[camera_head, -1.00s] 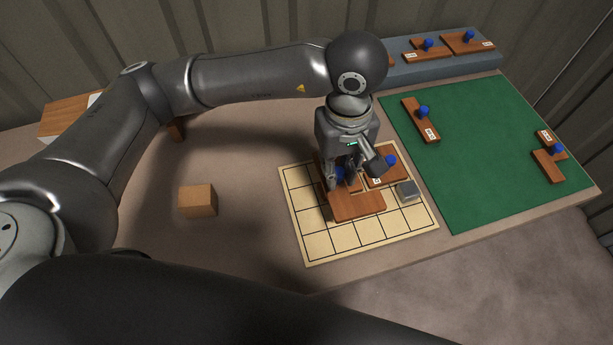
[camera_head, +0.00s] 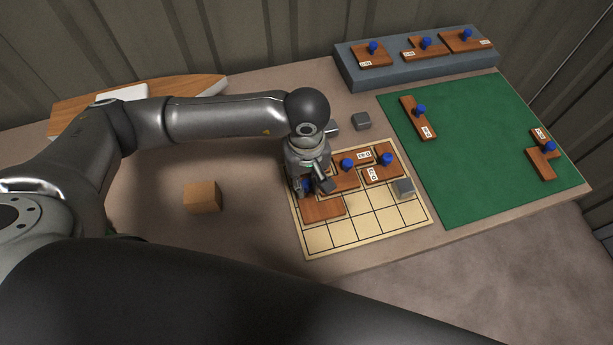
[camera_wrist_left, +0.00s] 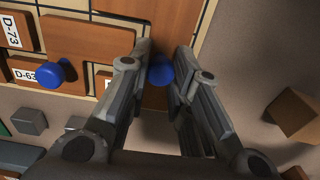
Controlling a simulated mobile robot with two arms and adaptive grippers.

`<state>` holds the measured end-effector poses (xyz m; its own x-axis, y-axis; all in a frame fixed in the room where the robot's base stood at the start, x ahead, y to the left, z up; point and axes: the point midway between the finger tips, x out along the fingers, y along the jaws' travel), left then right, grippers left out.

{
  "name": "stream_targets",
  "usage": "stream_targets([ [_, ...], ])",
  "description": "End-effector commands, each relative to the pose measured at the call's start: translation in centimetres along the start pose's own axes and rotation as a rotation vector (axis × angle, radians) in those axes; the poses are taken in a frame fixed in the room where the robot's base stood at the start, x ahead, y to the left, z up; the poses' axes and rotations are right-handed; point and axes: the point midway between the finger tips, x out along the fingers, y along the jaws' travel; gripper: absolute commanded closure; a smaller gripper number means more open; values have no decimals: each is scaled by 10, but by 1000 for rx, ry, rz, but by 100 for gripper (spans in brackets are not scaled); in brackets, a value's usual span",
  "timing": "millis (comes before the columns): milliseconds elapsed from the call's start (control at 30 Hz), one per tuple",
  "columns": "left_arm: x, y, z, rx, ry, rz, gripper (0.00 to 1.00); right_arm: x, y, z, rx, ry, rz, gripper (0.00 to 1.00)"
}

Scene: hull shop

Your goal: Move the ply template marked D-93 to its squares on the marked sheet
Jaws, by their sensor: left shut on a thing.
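My left gripper (camera_head: 311,188) is shut on the blue knob (camera_wrist_left: 160,72) of a brown ply template (camera_head: 323,209), over the left part of the marked sheet (camera_head: 348,235). I cannot tell whether the template touches the sheet. Its label is mostly hidden, so I cannot read D-93 on it. To its right on the sheet lie a template with a blue knob (camera_head: 347,164) and another (camera_head: 387,160). In the left wrist view the labels D-73 (camera_wrist_left: 12,32) and D-63 (camera_wrist_left: 25,76) show on the neighbouring templates. My right gripper is not in view.
A wooden block (camera_head: 202,197) stands to the left. The green mat (camera_head: 470,180) bears several templates, and the blue-grey shelf (camera_head: 420,72) bears three. The sheet's front squares are clear.

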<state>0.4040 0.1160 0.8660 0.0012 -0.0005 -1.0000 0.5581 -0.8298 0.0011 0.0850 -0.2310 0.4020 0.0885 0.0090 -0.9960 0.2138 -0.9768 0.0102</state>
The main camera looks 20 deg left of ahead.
Motion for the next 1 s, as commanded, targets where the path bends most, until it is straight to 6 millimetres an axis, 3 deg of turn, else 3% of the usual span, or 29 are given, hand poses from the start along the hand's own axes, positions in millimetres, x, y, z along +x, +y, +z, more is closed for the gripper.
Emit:
stream_targets([
  [200, 4, 0, 0, 0, 0, 1, 100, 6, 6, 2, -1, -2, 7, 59],
  [233, 3, 0, 0, 0, 0, 0, 78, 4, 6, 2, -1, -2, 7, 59],
  [400, 2, 0, 0, 0, 0, 0, 59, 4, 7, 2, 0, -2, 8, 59],
  [833, -4, 1, 0, 0, 1, 2, 59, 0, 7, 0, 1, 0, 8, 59],
  [1000, -35, 2, -1, 2, 5, 6, 59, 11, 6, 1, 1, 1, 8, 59],
])
